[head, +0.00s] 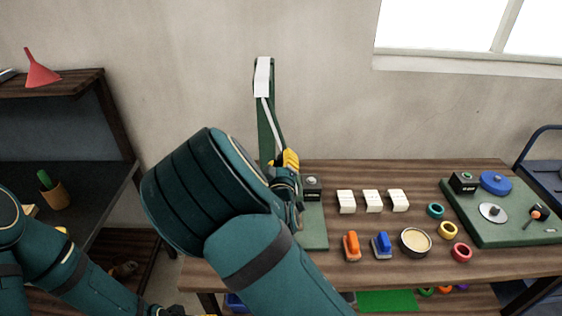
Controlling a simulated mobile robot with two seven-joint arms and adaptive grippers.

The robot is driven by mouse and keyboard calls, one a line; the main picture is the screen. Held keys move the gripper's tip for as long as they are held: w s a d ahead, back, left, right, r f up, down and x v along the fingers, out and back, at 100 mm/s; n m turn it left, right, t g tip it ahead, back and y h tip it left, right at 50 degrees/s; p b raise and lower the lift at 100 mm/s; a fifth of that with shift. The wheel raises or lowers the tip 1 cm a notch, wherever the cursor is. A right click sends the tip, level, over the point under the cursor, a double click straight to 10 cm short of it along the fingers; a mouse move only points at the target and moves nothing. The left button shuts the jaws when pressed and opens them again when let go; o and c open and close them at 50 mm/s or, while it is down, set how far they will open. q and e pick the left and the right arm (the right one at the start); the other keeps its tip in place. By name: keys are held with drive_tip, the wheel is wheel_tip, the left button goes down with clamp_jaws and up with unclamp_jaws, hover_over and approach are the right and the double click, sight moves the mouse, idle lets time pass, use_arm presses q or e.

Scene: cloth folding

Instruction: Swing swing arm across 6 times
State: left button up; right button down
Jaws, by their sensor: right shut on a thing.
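The swing arm (271,117) is a thin pale bar. It hangs from the top of a tall green upright (264,139) with a white cap (263,77), and slants down to the right. The upright stands on a green base plate (314,228) at the table's left end. My right gripper (289,160) is at the bar's lower end, shut on the swing arm; my own arm hides part of the grip and base. My left arm is at the lower left, with only a bit of its gripper (158,311) at the bottom edge, its jaws unclear.
A black box with a pale button (312,187) sits on the base plate. White blocks (371,201), orange and blue clips (382,246), a round tin (415,241) and colored rings (448,230) lie to the right. A second green board (510,232) is farther right. A dark shelf (85,180) stands left.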

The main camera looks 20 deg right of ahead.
drive_tip(key=shift+d+r, duration=0.1)
drive_tip(key=shift+r, duration=0.15)
drive_tip(key=c, duration=0.7)
unclamp_jaws()
drive_tip(key=shift+c, duration=0.2)
drive_tip(key=shift+o, duration=0.7)
drive_tip(key=shift+d+f, duration=0.1)
drive_tip(key=shift+s+a, duration=0.2)
drive_tip(key=v, duration=1.1)
drive_tip(key=shift+s, duration=0.25)
